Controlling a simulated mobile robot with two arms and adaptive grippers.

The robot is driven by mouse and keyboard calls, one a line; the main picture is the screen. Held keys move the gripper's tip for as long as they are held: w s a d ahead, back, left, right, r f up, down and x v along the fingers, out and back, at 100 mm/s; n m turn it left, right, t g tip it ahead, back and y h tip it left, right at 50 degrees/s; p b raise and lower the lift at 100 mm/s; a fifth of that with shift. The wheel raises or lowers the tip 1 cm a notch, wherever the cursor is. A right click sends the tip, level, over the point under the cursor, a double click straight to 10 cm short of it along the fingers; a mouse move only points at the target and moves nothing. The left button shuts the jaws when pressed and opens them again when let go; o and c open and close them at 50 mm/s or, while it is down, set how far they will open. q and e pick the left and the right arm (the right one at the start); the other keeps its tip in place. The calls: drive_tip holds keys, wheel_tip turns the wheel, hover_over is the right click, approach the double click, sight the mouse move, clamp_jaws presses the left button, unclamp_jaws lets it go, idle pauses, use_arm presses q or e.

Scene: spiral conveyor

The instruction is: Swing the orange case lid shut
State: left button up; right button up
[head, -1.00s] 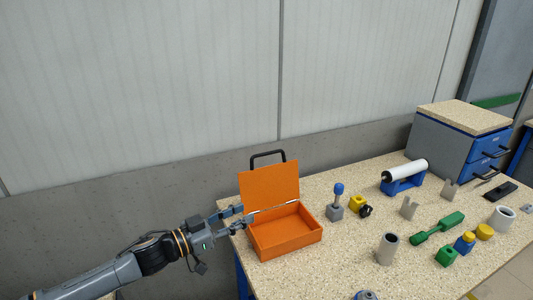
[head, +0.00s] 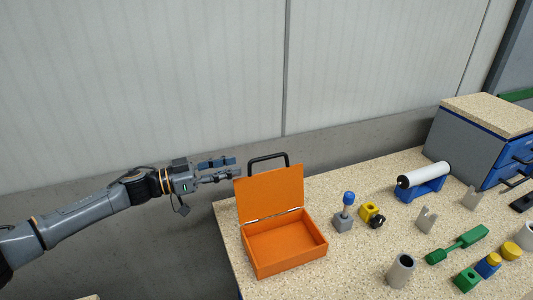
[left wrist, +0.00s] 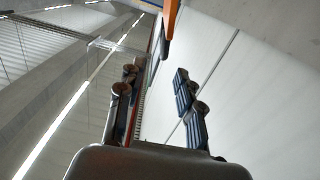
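The orange case (head: 284,262) stands on the table near its left end. Its lid (head: 271,193) stands up, open, with a black handle (head: 268,158) on its top edge. The case looks empty. My left gripper (head: 238,167) is open and empty, to the left of the lid's upper edge and close to the handle. In the left wrist view, its two fingers (left wrist: 158,90) are spread apart, and an orange edge of the lid (left wrist: 171,10) shows at the top beyond them. I cannot tell whether a finger touches the lid. My right gripper is out of view.
A grey block with a blue knob (head: 345,212) stands right of the case, near a yellow part (head: 369,211). A white roller (head: 424,174) and a grey cylinder (head: 401,271) are farther right. A wall is behind the table.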

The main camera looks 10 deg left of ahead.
sight(267, 156)
use_arm(q)
drive_tip(key=p+x, duration=0.2)
drive_tip(key=x, duration=0.8)
drive_tip(key=shift+w+d+f, duration=0.1)
drive_tip(key=shift+w, duration=0.2)
drive_tip(key=shift+w+d+f, duration=0.1)
drive_tip(key=shift+w+f, duration=0.05)
drive_tip(key=shift+w, duration=0.05)
drive_tip(key=shift+s, duration=0.1)
clamp_jaws()
